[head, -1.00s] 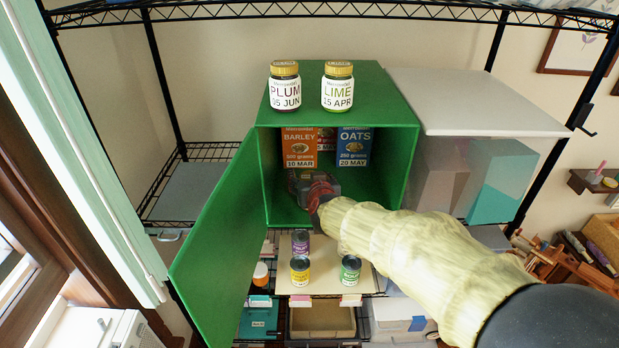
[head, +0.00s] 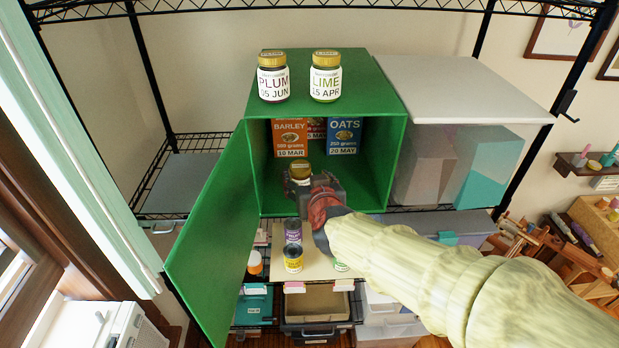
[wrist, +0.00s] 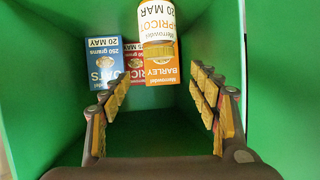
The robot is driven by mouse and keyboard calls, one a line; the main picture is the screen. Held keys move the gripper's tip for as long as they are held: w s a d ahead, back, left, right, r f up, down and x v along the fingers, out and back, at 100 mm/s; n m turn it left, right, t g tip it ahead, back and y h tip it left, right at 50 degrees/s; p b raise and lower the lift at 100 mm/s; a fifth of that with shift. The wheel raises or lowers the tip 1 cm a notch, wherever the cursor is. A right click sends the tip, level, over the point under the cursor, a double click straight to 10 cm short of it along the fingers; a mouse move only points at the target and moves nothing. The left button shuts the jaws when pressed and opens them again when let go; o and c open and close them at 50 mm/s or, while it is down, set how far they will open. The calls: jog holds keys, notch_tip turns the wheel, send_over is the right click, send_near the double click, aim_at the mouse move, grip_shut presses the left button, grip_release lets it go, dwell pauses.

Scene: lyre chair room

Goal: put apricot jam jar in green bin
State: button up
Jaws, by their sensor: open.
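The apricot jam jar (head: 300,173), with a gold lid, stands in the open green bin (head: 398,165), in front of the barley box. In the wrist view, which is rolled over, the jar's white and orange label (wrist: 155,18) reads APRICOT, 20 MAR. The jar looks upright, with its base hidden in the head view. My gripper (head: 301,187) is at the bin's opening, just in front of the jar. In the wrist view its fingers (wrist: 158,92) are spread and empty, with the jar beyond the tips.
A barley box (head: 290,138), an oats box (head: 343,136) and a third box stand at the bin's back. Plum (head: 272,80) and lime (head: 325,80) jars stand on its top. The bin's door (head: 215,215) hangs open at left.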

jog(key=s+d+g, duration=0.2)
jog(key=s+d, duration=0.3)
jog(key=s, duration=0.4)
jog(key=s+d+f+m+g+h, duration=0.1)
jog(key=s+d+g, duration=0.2)
jog(key=s+d, duration=0.3)
jog(key=s+d+f+g+h, duration=0.1)
jog(key=s+d, duration=0.4)
jog(key=s, duration=0.9)
jog(key=shift+d+g, duration=0.35)
jog(key=shift+g, duration=0.55)
jog(key=shift+s, duration=0.15)
notch_tip(320, 180, down, 24)
jog(key=b, duration=2.3)
jog(key=shift+r+b, duration=0.2)
jog(key=shift+b, duration=0.15)
jog(key=shift+c, duration=0.3)
